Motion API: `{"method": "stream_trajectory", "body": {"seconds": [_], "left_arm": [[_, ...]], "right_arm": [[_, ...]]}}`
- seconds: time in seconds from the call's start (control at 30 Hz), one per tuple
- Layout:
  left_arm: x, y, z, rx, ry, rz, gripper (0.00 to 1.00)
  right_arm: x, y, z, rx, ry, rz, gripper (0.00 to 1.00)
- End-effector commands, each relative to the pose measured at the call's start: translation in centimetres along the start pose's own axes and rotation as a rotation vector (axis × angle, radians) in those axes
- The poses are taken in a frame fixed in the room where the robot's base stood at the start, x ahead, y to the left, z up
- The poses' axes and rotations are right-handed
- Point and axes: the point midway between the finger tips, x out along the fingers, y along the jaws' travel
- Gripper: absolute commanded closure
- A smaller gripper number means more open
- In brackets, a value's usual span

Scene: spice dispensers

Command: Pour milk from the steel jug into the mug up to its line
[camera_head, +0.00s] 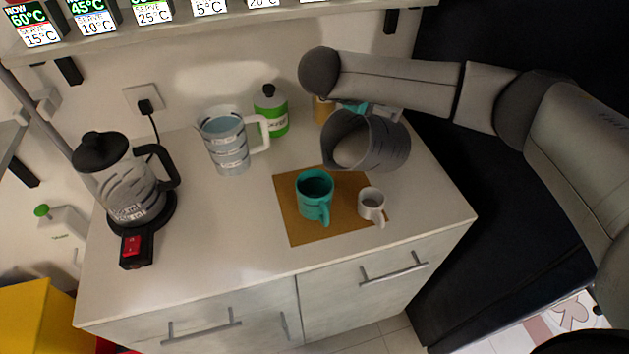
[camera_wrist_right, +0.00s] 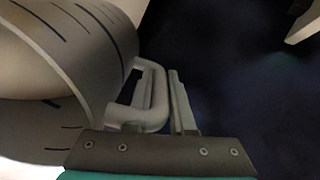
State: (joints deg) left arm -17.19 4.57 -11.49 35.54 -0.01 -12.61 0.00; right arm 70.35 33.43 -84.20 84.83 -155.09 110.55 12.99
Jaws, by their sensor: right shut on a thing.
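The grey steel jug (camera_head: 385,145) is held up above the back right of the brown mat, with its mouth leaning left and toward the camera. Something pale shows inside it. My right gripper (camera_wrist_right: 165,105) is shut on the jug's handle (camera_wrist_right: 150,88); in the head view it is mostly hidden behind the jug. A teal mug (camera_head: 314,196) stands upright on the mat, lower and left of the jug. A small white cup (camera_head: 371,206) stands right of it. I see no stream of milk. The line and the fill level inside the mug cannot be made out. My left gripper is not in view.
The brown mat (camera_head: 300,232) lies on the white counter (camera_head: 220,255). A marked pitcher (camera_head: 227,150), a green-and-white bottle (camera_head: 270,112) and a kettle (camera_head: 125,190) stand left of and behind it. A shelf (camera_head: 200,32) runs overhead. The front middle counter is clear.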

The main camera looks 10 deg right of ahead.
Motion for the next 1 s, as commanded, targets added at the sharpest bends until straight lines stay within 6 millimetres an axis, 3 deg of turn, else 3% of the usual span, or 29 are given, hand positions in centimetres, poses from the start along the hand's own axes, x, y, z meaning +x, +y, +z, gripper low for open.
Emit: {"method": "stream_trajectory", "body": {"seconds": [1.0], "left_arm": [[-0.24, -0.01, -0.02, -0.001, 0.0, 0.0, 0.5]], "right_arm": [[-1.04, -0.6, -0.02, 0.006, 0.008, -0.056, 1.0]]}}
